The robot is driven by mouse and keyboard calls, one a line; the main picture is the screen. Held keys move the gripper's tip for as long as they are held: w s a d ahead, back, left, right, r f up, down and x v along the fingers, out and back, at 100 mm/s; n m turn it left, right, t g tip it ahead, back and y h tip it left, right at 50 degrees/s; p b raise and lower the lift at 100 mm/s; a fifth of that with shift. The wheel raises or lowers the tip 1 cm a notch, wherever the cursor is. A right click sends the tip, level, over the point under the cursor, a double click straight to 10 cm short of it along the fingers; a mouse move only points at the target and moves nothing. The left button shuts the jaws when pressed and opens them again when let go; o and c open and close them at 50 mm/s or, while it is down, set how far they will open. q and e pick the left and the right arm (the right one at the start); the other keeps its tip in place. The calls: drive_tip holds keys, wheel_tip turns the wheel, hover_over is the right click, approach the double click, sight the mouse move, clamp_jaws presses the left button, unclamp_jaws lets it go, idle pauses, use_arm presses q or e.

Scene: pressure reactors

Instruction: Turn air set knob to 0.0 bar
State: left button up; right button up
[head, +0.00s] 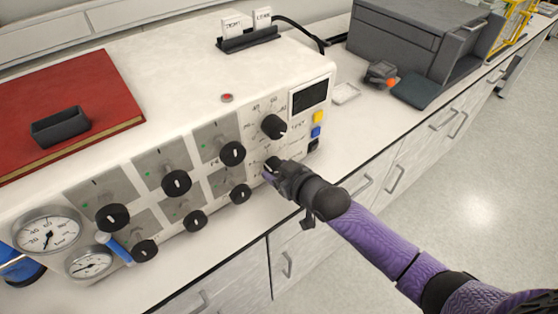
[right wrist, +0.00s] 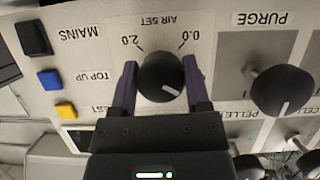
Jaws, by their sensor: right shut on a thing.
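The air set knob (right wrist: 160,77) is round and black with a white pointer line. In the right wrist view it appears upside down, below the AIR SET label, with 2.0 printed at upper left and 0.0 at upper right. Its pointer line slants toward the lower right of that picture, away from both printed numbers. My right gripper (right wrist: 160,88) is shut on the knob, one purple finger on each side. In the head view the right gripper (head: 272,170) is at the panel's lower right and hides most of the knob. My left gripper is not in view.
The purge knob (right wrist: 283,90) is close beside the right finger. Black mains (right wrist: 34,38), blue top up (right wrist: 49,79) and yellow (right wrist: 66,110) buttons are on the other side. Several more knobs and two gauges (head: 47,233) line the panel. A red book (head: 60,105) lies on top.

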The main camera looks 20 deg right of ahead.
drive_tip(key=shift+n+t+h+p, duration=0.3)
drive_tip(key=shift+n+h+p, duration=0.15)
drive_tip(key=shift+n, duration=0.15)
drive_tip(key=shift+n+h, duration=0.35)
drive_tip(key=shift+n, duration=0.25)
drive_tip(key=shift+f+n+t+h, duration=0.1)
drive_tip(key=shift+n+t+h, duration=0.25)
drive_tip(key=shift+n, duration=0.25)
drive_tip(key=shift+n+t+h, duration=0.25)
drive_tip(key=shift+n+h, duration=0.2)
drive_tip(key=shift+n, duration=0.15)
drive_tip(key=n+t+h+b, duration=0.1)
drive_tip(key=n+b, duration=0.1)
drive_tip(key=shift+f+n+b, duration=0.15)
drive_tip(key=shift+n+b, duration=0.2)
drive_tip(key=shift+n, duration=0.05)
drive_tip(key=shift+n+t+b, duration=0.5)
drive_tip(key=shift+n+b, duration=0.4)
drive_tip(key=shift+b, duration=0.05)
drive_tip(key=shift+n+t+h+b, duration=0.4)
drive_tip(key=shift+n+b, duration=0.4)
drive_tip(key=shift+b, duration=0.05)
drive_tip(key=shift+r, duration=0.2)
drive_tip(key=shift+n, duration=0.3)
